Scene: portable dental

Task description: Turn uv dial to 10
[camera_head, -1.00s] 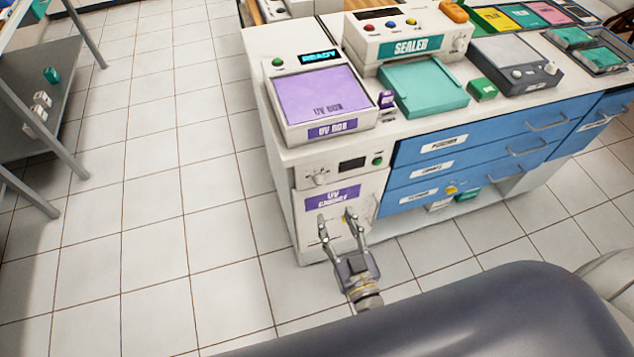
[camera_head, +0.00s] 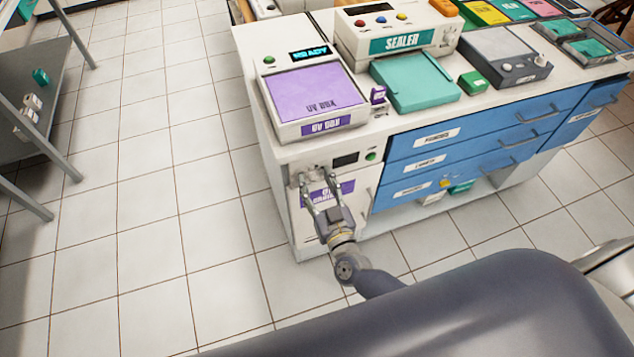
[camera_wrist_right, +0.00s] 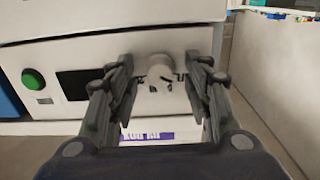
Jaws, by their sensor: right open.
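The UV dial is a round white knob (camera_wrist_right: 160,72) on the white front panel of the UV cabinet. In the right wrist view it stands between the two fingers of my right gripper (camera_wrist_right: 163,82), with a gap on each side. Dark marks show beside it, too small to read. In the head view my right gripper (camera_head: 314,188) is open in front of the panel, and its fingers largely hide the knob. A dark display (camera_head: 345,160) and a green button (camera_head: 371,156) sit to the right of the knob. My left gripper is not in view.
The UV box (camera_head: 315,95) with a purple lid stands on the counter above the panel. Its small screen (camera_head: 309,53) reads READY. Blue drawers (camera_head: 440,140) lie to the right. A grey shelf rack (camera_head: 45,110) stands at the far left, with clear floor between.

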